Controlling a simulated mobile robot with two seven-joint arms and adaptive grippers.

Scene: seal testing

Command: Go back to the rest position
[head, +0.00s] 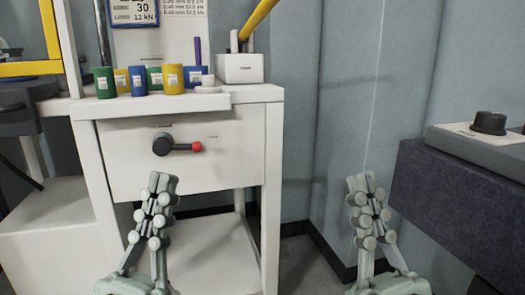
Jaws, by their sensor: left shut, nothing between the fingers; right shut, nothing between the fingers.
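My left gripper (161,184) is in the lower left of the head view, upright, with its fingers shut and nothing between them. It shows in front of the white cabinet, its tips just below the black drawer handle; I cannot tell how far apart they are. My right gripper (364,184) is in the lower right, also upright, shut and empty. It shows in front of the blue-grey wall, to the left of the dark block.
Several coloured cylinders (173,80) stand on top, beside a white block (239,68). A dark block (455,200) at right bears a grey panel with a black knob (489,122). Floor shows between them.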

